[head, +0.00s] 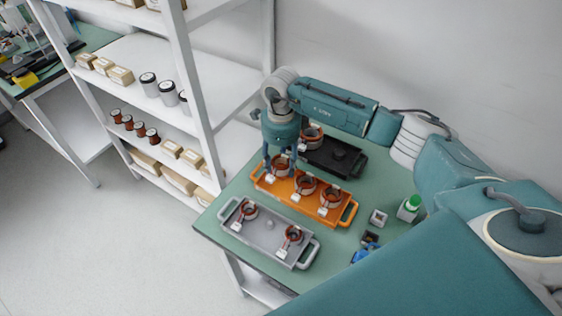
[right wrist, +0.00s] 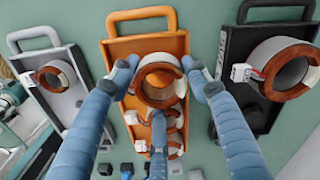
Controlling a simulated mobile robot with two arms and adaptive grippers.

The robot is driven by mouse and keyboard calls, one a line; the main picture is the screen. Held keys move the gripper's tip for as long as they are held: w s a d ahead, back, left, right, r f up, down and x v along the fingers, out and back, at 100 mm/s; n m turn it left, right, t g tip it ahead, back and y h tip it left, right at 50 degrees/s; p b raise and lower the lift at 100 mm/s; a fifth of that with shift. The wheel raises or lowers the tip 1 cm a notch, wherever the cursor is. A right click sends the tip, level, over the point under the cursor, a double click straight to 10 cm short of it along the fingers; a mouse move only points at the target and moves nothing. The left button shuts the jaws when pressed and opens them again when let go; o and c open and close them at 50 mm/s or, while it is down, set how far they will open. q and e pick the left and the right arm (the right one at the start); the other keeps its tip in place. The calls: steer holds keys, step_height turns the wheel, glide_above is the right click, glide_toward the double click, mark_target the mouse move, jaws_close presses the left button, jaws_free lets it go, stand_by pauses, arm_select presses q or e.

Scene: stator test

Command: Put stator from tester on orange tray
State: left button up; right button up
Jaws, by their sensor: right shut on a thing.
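My right gripper (head: 281,164) is over the left end of the orange tray (head: 347,214). It is shut on a copper-and-white stator (right wrist: 158,80), with blue fingers around it in the right wrist view (right wrist: 158,70). The held stator is at the tray's end; whether it touches the tray floor I cannot tell. Two more stators, a middle one (head: 305,184) and a right one (head: 331,197), sit on the orange tray in a row with it. No tester can be clearly told apart. My left gripper is not in view.
A black tray (head: 348,161) with one stator (head: 312,134) lies behind. A grey tray (head: 268,226) with two stators lies in front. Small boxes and a green-topped item (head: 411,205) stand at right. A white shelf (head: 196,85) borders the table at left.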

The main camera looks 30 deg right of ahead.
steer(key=shift+f, duration=0.15)
steer(key=shift+f+b, duration=0.65)
steer(key=shift+b, duration=0.1)
steer(key=o, duration=1.3)
steer(key=shift+r, duration=0.15)
steer(key=shift+r+p, duration=1.5)
steer(key=shift+r, duration=0.9)
steer(key=shift+o, duration=0.2)
steer(key=o, duration=0.5)
